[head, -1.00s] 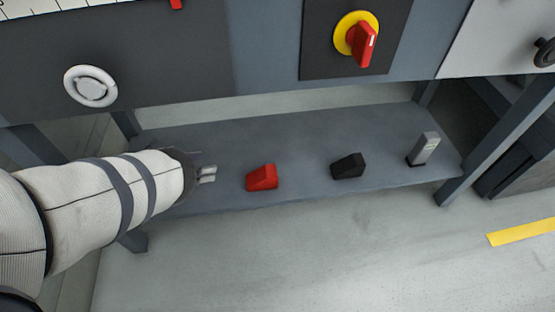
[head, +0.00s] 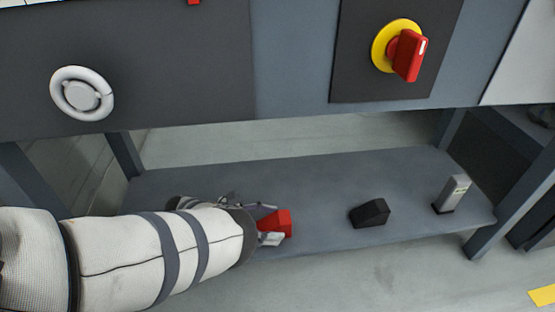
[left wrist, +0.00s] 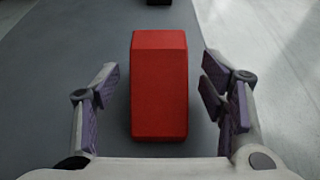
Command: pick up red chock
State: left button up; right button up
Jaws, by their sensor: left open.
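The red chock (head: 281,222) rests on the grey lower shelf (head: 310,185) in the head view, partly covered by my left gripper. In the left wrist view the red chock (left wrist: 159,85) lies between the fingers, with a gap on each side. My left gripper (head: 268,222) comes in from the left at shelf height; it also shows in the left wrist view (left wrist: 165,95). It is open, with its fingers on either side of the chock, and holds nothing. My right gripper is not in view.
A black chock (head: 370,213) and a small grey upright device (head: 452,194) stand farther right on the shelf. A panel with a white ring knob (head: 82,94) and a red-and-yellow rotary switch (head: 402,48) overhangs it. The shelf between the chocks is clear.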

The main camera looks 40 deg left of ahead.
pick_arm(q)
jog(key=shift+x, duration=0.9)
jog(key=shift+a, duration=0.15)
jog(key=c, duration=1.5)
